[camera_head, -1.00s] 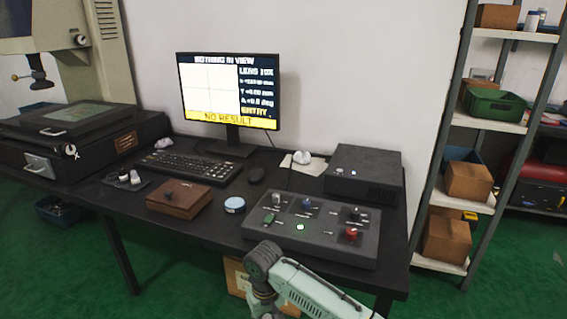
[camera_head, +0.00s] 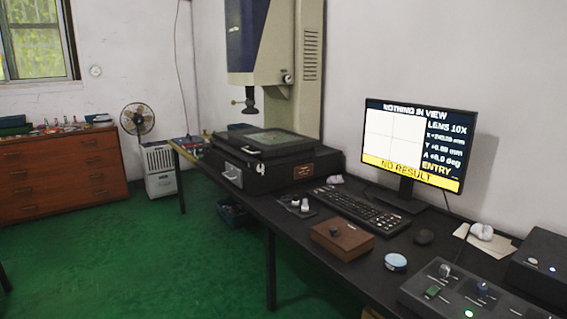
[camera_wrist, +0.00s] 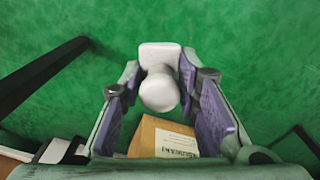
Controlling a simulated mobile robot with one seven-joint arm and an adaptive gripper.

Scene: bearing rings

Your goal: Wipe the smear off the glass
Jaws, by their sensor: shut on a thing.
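The glass (camera_head: 275,138) is the greenish pane in the top of the dark stage of the measuring machine, at the middle of the head view. I cannot make out a smear on it from here. In the wrist view, my gripper (camera_wrist: 161,84) is shut on a smooth white thing (camera_wrist: 160,92) with a rounded knob facing the camera and a squarer part beyond it. The purple finger pads stand on both sides of it. Green floor lies beneath. My gripper is outside the head view, away from the glass.
The machine's column and lens (camera_head: 249,105) stand over the stage. A keyboard (camera_head: 358,208), a monitor (camera_head: 415,145), a wooden box (camera_head: 341,239) and a control panel (camera_head: 470,295) crowd the bench. A cardboard box (camera_wrist: 160,136) lies below my gripper. Floor left of the bench is open.

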